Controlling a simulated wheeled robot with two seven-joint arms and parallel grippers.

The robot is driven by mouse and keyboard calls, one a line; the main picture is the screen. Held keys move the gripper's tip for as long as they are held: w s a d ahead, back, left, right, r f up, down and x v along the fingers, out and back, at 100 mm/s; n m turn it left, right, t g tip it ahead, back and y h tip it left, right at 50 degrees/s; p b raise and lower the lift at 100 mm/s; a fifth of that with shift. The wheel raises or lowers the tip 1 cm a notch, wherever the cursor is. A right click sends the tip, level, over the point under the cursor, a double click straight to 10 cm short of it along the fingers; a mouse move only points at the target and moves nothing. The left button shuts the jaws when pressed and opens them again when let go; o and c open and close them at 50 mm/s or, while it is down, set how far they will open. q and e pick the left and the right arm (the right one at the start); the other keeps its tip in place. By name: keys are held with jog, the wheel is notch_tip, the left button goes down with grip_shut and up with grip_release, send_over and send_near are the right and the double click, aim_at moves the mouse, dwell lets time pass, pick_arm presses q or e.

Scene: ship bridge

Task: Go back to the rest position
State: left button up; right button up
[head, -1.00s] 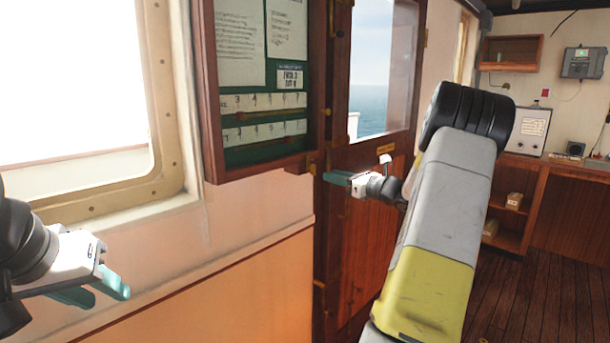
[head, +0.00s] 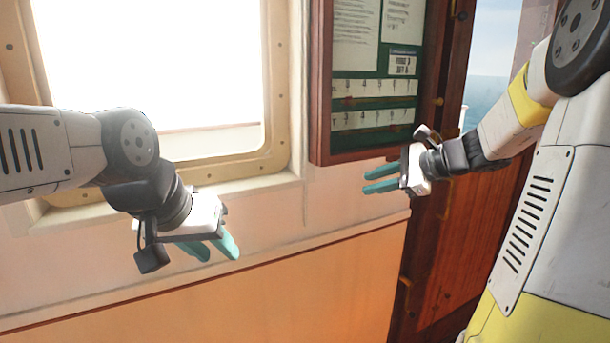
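My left gripper (head: 216,248) is in the left half of the head view, in front of the wall below the window. Its two teal fingers point down and to the right, a small gap shows between them, and nothing is held. My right gripper (head: 366,181) is right of the middle, just below the notice cabinet. Its two teal fingers point left with a gap between them, and it is empty.
A bright window (head: 150,60) with a cream frame (head: 279,80) fills the upper left. A wooden notice cabinet (head: 319,90) with papers hangs beside it. A wooden door (head: 425,255) with a glass pane stands at the right. The orange lower wall (head: 240,305) is bare.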

jog(key=s+a+f+n+g+h, duration=0.1)
jog(key=s+a+n+g+h, duration=0.15)
jog(key=s+n, duration=0.35)
jog(key=s+a+n+g+h, duration=0.1)
jog(key=s+a+n, duration=0.3)
jog(key=s, duration=0.5)
jog(key=s+d+f+n+t+h, duration=0.1)
jog(key=s+d+n+t+h, duration=0.1)
jog(key=s+n, duration=0.6)
jog(key=shift+d+f+h, duration=0.2)
jog(key=shift+d+h, duration=0.55)
jog(key=shift+h, duration=0.3)
